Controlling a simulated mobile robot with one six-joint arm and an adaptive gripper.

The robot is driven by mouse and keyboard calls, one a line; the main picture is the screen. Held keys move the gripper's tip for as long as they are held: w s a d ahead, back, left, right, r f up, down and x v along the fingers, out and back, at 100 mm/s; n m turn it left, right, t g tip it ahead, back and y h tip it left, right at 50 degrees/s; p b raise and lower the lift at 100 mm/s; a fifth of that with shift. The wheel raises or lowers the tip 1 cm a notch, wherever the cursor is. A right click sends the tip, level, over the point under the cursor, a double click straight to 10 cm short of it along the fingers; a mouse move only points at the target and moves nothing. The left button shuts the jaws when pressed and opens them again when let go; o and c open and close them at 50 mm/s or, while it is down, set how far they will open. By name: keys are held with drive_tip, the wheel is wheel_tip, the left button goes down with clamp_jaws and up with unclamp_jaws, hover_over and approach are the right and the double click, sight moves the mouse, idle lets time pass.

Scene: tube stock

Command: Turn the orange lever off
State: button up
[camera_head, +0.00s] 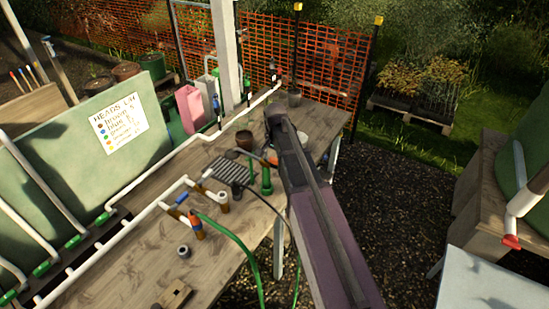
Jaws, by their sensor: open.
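An orange piece (196,226) stands on the wooden bench beside the green hose; I cannot tell whether it is a lever or a hose fitting. A blue handle (182,198) sits on a nearby white pipe branch. My arm reaches up from the bottom of the view, over the right edge of the bench. My gripper cannot be made out; the arm link hides that area. A small orange-red patch (272,159) shows just left of the arm.
The bench (130,287) carries white pipes (145,213), a dark rack (230,170), pots (244,139) and a green hose (240,250). A green board with a sign (118,123) stands at left. A red-ended pipe (511,242) is far right. Gravel (400,200) lies right of the bench.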

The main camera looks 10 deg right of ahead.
drive_tip(key=shift+n, duration=0.3)
drive_tip(key=w+r+n+p, duration=0.4)
drive_tip(key=r+n+p, duration=1)
drive_tip(key=s+f+m+b, duration=0.3)
drive_tip(key=s+f+b, duration=0.6)
drive_tip(key=s, duration=0.2)
drive_tip(key=s+f+m+b, duration=0.3)
drive_tip(key=s+f+b, duration=0.6)
drive_tip(key=s, duration=0.3)
drive_tip(key=shift+a, duration=0.2)
idle(2.5)
